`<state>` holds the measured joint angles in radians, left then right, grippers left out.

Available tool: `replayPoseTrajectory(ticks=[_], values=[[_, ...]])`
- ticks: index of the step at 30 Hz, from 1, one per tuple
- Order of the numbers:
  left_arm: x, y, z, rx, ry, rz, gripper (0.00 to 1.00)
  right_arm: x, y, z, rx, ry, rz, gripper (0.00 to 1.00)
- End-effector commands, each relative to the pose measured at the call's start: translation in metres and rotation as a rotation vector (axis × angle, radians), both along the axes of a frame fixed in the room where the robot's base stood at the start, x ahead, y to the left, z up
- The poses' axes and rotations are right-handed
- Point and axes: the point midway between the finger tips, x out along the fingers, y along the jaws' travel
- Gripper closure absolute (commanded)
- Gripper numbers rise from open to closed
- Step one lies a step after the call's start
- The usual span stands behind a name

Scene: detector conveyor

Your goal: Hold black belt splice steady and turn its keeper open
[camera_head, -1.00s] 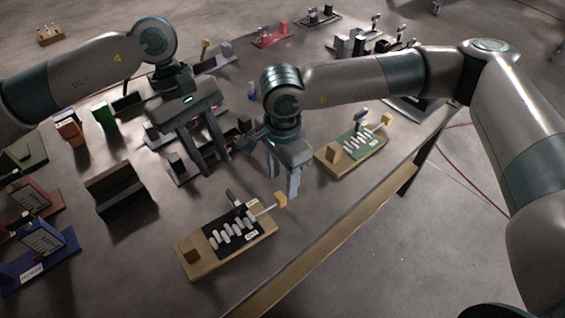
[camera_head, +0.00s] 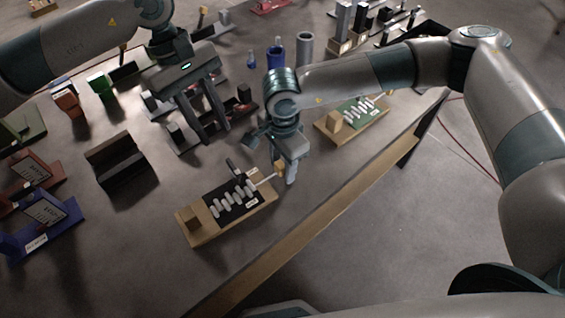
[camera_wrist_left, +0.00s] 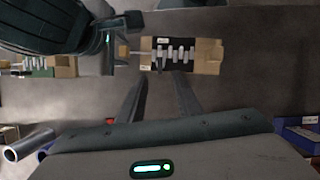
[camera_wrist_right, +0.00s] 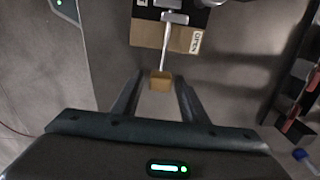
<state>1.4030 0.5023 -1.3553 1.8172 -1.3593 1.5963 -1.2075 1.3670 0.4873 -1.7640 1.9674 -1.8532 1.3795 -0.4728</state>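The black belt splice (camera_head: 232,201) is a black plate with a row of grey bars on a wooden base at the table's front. Its keeper is a light rod with a yellowish wooden knob (camera_head: 279,170) at the right end. The right wrist view shows the knob (camera_wrist_right: 160,82) between the fingertips of my open right gripper (camera_wrist_right: 158,76), with clear gaps on both sides. An "OPEN" label (camera_wrist_right: 196,41) is beside the rod. My left gripper (camera_head: 208,138) is open and empty, behind the splice and apart from it; its wrist view shows the splice (camera_wrist_left: 175,54) beyond its fingers.
A similar green splice (camera_head: 358,111) lies behind and to the right, near the table edge. Blue and grey cylinders (camera_head: 305,50) stand further back. The table's wooden front edge (camera_head: 300,235) runs close by.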

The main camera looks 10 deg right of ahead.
Motion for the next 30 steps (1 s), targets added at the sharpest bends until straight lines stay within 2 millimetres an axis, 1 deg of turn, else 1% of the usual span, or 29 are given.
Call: replayPoseTrajectory(ticks=[1,4,5,6,7,11,14,22,26,30], values=[[0.0,0.0,0.0,0.0,0.0,0.0,0.69,0.0,0.0,0.0,0.0,0.0,0.0,0.74],[0.0,0.0,0.0,0.0,0.0,0.0,0.69,0.0,0.0,0.0,0.0,0.0,0.0,0.98],[0.0,0.0,0.0,0.0,0.0,0.0,0.69,0.0,0.0,0.0,0.0,0.0,0.0,1.0],[0.0,0.0,0.0,0.0,0.0,0.0,0.69,0.0,0.0,0.0,0.0,0.0,0.0,1.0],[0.0,0.0,0.0,0.0,0.0,0.0,0.73,0.0,0.0,0.0,0.0,0.0,0.0,1.0],[-0.003,-0.002,0.002,0.01,-0.013,-0.014,0.73,0.0,0.0,0.0,0.0,0.0,-0.001,1.0],[-0.009,-0.007,0.006,0.041,-0.05,-0.047,0.73,0.0,0.0,0.0,0.0,0.0,-0.001,1.0],[-0.03,-0.024,0.025,0.163,-0.237,-0.163,0.73,0.0,0.0,0.0,0.0,0.0,-0.001,1.0],[-0.033,-0.026,0.03,0.189,-0.289,-0.183,0.73,0.0,0.0,0.0,0.0,0.0,-0.001,1.0],[-0.033,-0.027,0.03,0.193,-0.297,-0.184,0.73,0.0,0.0,0.001,0.0,0.0,0.0,1.0]])
